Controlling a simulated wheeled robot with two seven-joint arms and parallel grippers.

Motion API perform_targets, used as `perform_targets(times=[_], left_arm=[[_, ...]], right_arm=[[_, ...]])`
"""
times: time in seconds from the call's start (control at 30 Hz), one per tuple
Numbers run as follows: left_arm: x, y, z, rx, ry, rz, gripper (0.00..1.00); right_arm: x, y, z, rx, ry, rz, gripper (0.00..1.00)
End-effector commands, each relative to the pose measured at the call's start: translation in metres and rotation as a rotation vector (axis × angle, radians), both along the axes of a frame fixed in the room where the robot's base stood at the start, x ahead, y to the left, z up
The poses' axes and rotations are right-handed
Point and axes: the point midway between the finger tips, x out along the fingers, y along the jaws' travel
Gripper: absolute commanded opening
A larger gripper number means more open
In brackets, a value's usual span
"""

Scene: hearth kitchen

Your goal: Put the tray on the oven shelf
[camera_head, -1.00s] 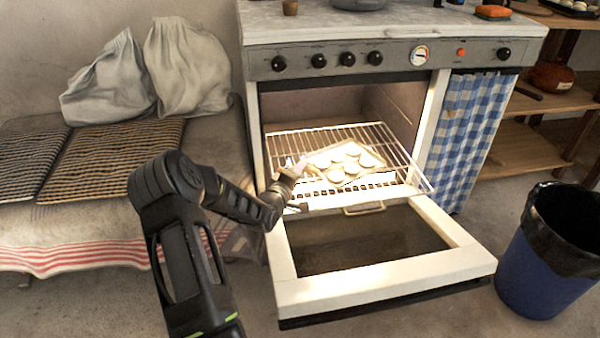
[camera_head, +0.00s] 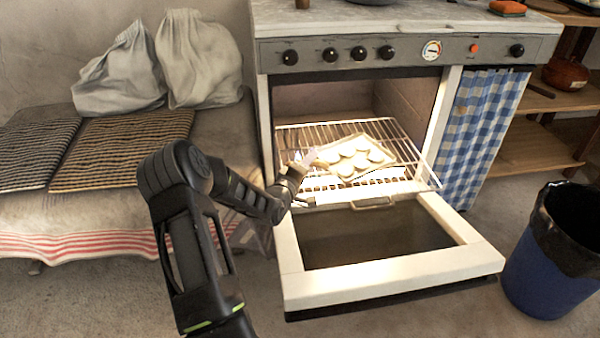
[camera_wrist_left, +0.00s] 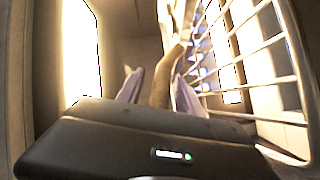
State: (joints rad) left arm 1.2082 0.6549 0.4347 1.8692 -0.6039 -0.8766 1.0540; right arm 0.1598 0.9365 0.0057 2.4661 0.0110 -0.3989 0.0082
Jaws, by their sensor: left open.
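The tray (camera_head: 362,171) is a pale, shallow sheet with several round, light pieces on it. It lies on the wire oven shelf (camera_head: 412,165), which is pulled partly out of the open oven. My left gripper (camera_head: 304,162) is at the tray's left edge, with its jaws open. In the left wrist view its two fingers (camera_wrist_left: 158,92) stand apart, with a narrow brownish strip between them, likely the tray's edge seen end on. I cannot tell whether the fingers touch it. The shelf wires (camera_wrist_left: 235,58) run along the right there. My right gripper is not in view.
The oven door (camera_head: 400,270) hangs open, flat below the shelf. A blue checked curtain (camera_head: 483,135) is right of the oven, and a blue bin (camera_head: 545,270) stands at the lower right. A bench (camera_head: 110,205) with striped mats and grey sacks is on the left.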

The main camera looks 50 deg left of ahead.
Motion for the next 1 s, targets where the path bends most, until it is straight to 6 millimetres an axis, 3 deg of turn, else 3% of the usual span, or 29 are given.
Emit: perform_targets(times=[0.6,1.0], left_arm=[[-0.099,-0.037,0.015,-0.001,0.002,0.001,0.43],[-0.106,-0.040,0.015,0.000,0.001,0.000,0.43]], right_arm=[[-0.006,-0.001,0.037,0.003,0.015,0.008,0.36],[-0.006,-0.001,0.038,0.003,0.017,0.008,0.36]])
